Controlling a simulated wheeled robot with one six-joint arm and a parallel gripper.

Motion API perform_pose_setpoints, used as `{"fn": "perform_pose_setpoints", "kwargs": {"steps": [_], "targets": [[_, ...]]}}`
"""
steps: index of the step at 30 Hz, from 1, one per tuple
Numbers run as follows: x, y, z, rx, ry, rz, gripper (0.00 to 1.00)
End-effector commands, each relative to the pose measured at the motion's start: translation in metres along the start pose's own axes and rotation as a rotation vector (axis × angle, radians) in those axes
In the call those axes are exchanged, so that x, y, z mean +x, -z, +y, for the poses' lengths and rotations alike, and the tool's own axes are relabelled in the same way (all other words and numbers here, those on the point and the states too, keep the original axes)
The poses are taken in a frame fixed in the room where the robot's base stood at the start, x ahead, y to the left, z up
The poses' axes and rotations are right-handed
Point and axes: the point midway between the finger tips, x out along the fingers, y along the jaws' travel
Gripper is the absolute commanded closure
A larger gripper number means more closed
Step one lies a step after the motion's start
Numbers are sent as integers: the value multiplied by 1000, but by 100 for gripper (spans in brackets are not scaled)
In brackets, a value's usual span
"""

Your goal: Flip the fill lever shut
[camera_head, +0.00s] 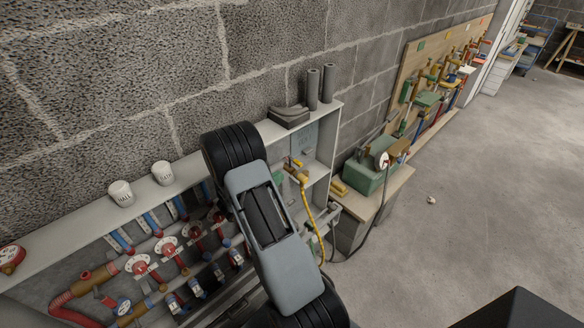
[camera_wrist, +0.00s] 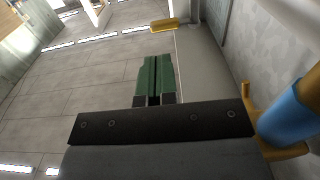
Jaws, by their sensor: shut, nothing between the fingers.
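My gripper (camera_wrist: 155,78) shows in the wrist view as two green fingers close together with nothing between them. In the head view my arm covers the middle of the cabinet and the gripper is hidden. I cannot tell for sure which part is the fill lever. A yellow tap (camera_head: 302,175) with a yellow hose (camera_head: 313,218) sits in the cabinet just right of my arm. In the wrist view a blue cylinder (camera_wrist: 287,118) on a yellow-orange fitting is close at the right edge, beside the gripper and apart from the fingertips.
A pipe panel with red valve wheels (camera_head: 168,246) and blue-handled valves fills the left. White cups (camera_head: 121,193) stand on the cabinet top (camera_head: 84,217). A green box (camera_head: 367,177) is on a bench at right. Open floor (camera_head: 450,220) lies beyond.

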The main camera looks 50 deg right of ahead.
Motion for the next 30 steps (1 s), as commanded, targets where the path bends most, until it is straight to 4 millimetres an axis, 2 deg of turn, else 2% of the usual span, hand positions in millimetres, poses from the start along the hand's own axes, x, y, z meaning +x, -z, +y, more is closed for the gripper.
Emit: {"fn": "perform_pose_setpoints", "kwargs": {"steps": [1, 6, 12, 18, 30], "targets": [[11, 2, 1, 0, -4, 0, 100], [38, 2, 1, 0, -4, 0, 100], [59, 1, 0, 0, -1, -1, 100], [68, 0, 0, 0, 0, 0, 100], [69, 0, 0, 1, 1, 0, 100]]}}
